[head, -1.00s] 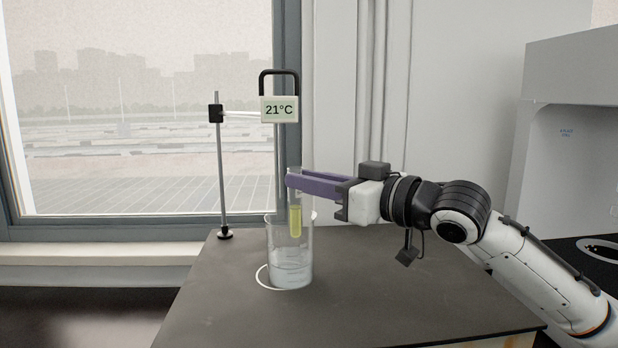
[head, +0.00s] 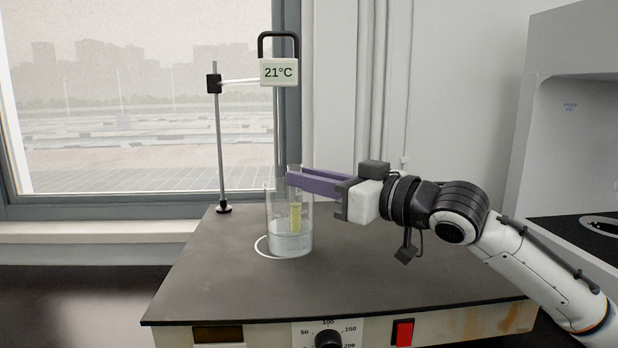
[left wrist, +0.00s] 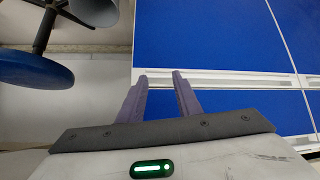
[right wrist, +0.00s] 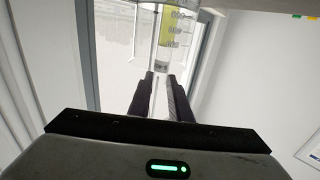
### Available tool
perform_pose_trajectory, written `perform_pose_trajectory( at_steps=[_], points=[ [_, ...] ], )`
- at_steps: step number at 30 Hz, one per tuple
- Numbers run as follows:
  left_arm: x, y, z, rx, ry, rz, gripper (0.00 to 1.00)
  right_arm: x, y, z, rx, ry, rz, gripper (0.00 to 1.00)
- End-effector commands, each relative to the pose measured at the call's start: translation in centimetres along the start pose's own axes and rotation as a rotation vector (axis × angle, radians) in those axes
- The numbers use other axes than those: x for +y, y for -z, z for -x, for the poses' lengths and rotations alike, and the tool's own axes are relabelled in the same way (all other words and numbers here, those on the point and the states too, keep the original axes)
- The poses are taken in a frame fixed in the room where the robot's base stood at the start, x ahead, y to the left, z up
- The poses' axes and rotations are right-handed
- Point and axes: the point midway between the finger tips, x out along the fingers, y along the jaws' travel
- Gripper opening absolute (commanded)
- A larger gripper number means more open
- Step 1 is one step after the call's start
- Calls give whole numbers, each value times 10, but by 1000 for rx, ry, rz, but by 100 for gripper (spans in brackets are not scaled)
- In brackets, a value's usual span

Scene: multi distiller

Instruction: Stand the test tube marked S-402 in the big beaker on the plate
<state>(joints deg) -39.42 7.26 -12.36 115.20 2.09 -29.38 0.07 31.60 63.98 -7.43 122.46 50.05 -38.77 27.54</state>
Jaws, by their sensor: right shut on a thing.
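The big beaker (head: 306,225) stands on the dark plate (head: 400,275), inside a white ring mark, with clear liquid in its lower part. My right gripper (head: 291,178) is just above its rim and shut on a test tube (head: 295,214) with yellow contents. The tube hangs upright inside the beaker, its lower end close to the liquid surface and above the bottom. I cannot read a marking on the tube. In the right wrist view the tube (right wrist: 160,82) lies between the fingers. My left gripper (left wrist: 161,77) is open and empty, far from the plate.
A thin stand (head: 219,150) holds a 21°C display (head: 279,72) behind the beaker. The plate's front has a knob (head: 328,340) and a red switch (head: 403,332). A white cabinet (head: 570,130) is at the right. Blue panels (left wrist: 205,40) face my left gripper.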

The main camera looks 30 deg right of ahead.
Motion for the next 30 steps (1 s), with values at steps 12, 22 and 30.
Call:
perform_pose_trajectory(
  at_steps=[12,22,30],
  points=[
    [1,-1,0,-3,-1,1,31,0,0,0,0,0,0,40],
    [1,-2,0,-4,-1,1,31,0,0,0,0,0,0,40],
    [0,-2,0,-5,-1,1,31,0,0,0,0,0,0,40]
  ],
)
